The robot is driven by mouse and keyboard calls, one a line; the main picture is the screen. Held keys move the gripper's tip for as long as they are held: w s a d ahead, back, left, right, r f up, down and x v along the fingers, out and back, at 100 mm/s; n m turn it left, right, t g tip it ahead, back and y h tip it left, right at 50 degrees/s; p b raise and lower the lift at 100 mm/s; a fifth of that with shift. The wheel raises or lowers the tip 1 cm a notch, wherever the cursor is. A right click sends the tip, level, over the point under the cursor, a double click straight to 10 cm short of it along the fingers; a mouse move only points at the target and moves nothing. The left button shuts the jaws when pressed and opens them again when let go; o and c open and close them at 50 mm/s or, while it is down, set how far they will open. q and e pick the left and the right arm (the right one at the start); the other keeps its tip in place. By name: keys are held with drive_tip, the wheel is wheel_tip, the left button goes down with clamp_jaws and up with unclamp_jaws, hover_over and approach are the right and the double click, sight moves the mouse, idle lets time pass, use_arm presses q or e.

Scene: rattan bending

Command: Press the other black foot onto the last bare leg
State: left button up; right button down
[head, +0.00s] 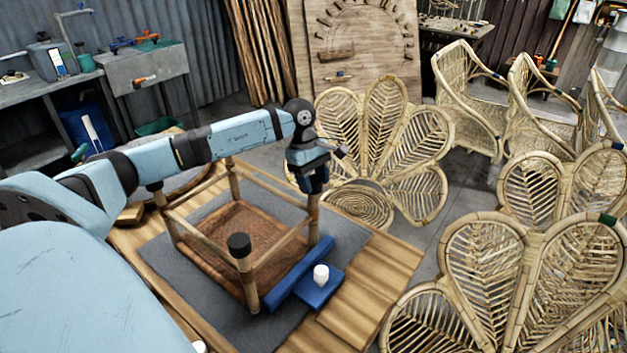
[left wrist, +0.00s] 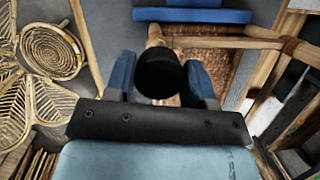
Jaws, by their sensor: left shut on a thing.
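An upturned rattan stool frame with a woven brown seat (head: 225,245) lies on the workbench, legs up. Its front leg carries a black foot (head: 239,245); the left leg (head: 160,197) has a dark top close under my arm. The far leg (head: 233,182) has its top hidden by my arm. My left gripper (head: 313,178) is over the right leg (head: 313,222), pointing down. In the left wrist view its blue fingers are shut on a black foot (left wrist: 160,73), which lines up with a leg (left wrist: 155,37). How deep it sits is hidden. My right gripper is out of view.
A blue block (head: 300,272) lies along the stool's near right side, beside a blue pad with a white piece (head: 321,274). A grey mat (head: 190,282) covers part of the bench (head: 375,282). Petal-backed rattan chairs (head: 480,260) crowd the right.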

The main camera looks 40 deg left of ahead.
use_arm(q)
drive_tip(key=shift+f, duration=0.15)
drive_tip(key=o, duration=1)
drive_tip(key=b+v, duration=0.1)
drive_tip(key=v, duration=1.2)
drive_tip(key=shift+a+r, duration=0.15)
drive_tip(key=shift+r, duration=0.25)
